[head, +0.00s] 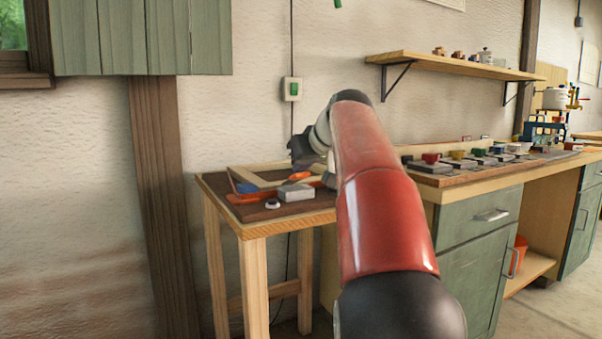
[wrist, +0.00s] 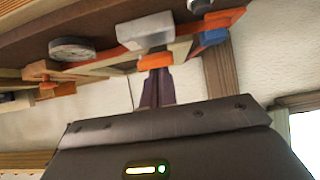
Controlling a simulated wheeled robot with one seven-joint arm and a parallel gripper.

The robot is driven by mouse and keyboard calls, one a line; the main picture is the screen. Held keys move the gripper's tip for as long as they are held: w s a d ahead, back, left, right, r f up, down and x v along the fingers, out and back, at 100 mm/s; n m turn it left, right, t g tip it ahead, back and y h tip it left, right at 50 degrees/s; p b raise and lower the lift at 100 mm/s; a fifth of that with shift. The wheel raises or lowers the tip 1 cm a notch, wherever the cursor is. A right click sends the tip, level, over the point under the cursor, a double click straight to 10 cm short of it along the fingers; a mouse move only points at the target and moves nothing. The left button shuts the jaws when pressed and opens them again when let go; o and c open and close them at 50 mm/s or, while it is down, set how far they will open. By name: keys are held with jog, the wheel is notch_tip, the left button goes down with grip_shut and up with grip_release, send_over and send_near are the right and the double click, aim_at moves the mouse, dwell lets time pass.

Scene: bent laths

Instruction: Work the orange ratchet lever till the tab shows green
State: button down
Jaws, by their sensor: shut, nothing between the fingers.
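An orange piece (head: 300,176), which looks like the lever's end, shows on the small wooden table just below my gripper (head: 303,160). In the wrist view, my dark fingers (wrist: 156,76) are together and empty, with their tips close to this orange piece (wrist: 157,62). I cannot tell whether they touch it. A grey block (head: 296,191) and a long orange strip (head: 250,198) lie nearby; the block (wrist: 145,30) also shows in the wrist view. I cannot make out the tab or its colour.
A pale wooden frame (head: 262,172), a blue piece (head: 247,187) and a round grey-white disc (head: 272,204) are on the same table. A green workbench (head: 475,245) with several small items stands to the right. A wall shelf (head: 460,66) hangs above. Floor room beside the table is clear.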

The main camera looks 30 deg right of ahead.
jog(key=f+b, duration=0.1)
jog(key=b, duration=0.1)
jog(key=s+f+t+b, duration=0.1)
jog(key=b, duration=0.1)
jog(key=shift+s+f+t+b, duration=0.2)
jog(key=shift+f+t+b, duration=0.05)
jog(key=shift+t+b, duration=0.15)
jog(key=shift+r, duration=0.1)
jog(key=shift+r+p, duration=0.85)
jog(key=shift+p, duration=0.1)
jog(key=r+p, duration=0.2)
jog(key=w+r+p, duration=0.1)
jog(key=r+p, duration=0.1)
jog(key=shift+w+a+r+p, duration=0.1)
jog(key=shift+w+r+p, duration=0.1)
jog(key=shift+r+p, duration=0.2)
jog(key=v, duration=0.9)
jog(key=shift+r, duration=0.3)
